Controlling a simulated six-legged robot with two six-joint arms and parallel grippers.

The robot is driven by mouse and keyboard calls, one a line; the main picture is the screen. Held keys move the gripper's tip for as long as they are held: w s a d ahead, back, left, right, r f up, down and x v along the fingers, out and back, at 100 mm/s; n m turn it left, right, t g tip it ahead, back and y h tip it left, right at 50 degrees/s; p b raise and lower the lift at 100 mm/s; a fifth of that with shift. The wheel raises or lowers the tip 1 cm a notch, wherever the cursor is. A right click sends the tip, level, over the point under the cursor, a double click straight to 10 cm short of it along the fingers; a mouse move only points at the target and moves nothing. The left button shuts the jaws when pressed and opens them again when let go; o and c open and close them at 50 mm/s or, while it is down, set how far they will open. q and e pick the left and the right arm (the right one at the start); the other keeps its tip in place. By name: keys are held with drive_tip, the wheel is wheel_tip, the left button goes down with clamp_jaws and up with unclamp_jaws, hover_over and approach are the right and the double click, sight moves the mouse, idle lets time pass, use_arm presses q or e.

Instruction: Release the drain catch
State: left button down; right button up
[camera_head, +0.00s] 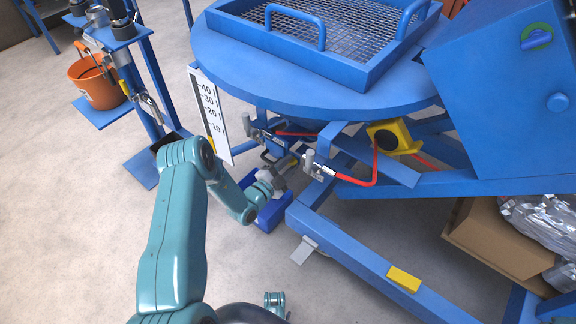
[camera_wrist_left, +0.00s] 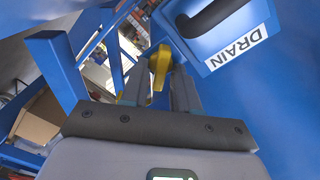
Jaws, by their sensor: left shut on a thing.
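My left arm reaches under the round blue table. In the wrist view my left gripper (camera_wrist_left: 160,88) has its two grey fingers closed on a yellow catch (camera_wrist_left: 160,62). A white DRAIN label (camera_wrist_left: 237,47) sits on a blue part beside it, below a black curved handle (camera_wrist_left: 212,14). In the head view the left gripper (camera_head: 294,163) is small and partly hidden beneath the table edge, and I cannot make out the catch there.
The round blue table (camera_head: 310,88) carries a mesh-bottomed blue tray (camera_head: 270,42). Two clamps with red levers (camera_head: 294,134) sit near my left gripper. A white scale (camera_head: 209,112) hangs at left. Blue frame beams (camera_head: 350,262) and a cardboard box (camera_head: 490,240) lie right.

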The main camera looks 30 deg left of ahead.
use_arm(q)
drive_tip(key=shift+f+m+p, duration=0.2)
drive_tip(key=shift+m+p, duration=0.25)
drive_tip(key=shift+m, duration=3.35)
drive_tip(key=c, duration=1.2)
unclamp_jaws()
drive_tip(key=shift+o, duration=0.2)
drive_tip(key=s+a+p, duration=0.1)
drive_tip(key=s+p, duration=0.2)
drive_tip(key=s, duration=1.3)
drive_tip(key=shift+s+p, duration=0.2)
drive_tip(key=shift+p, duration=0.2)
drive_tip(key=shift+a, duration=0.1)
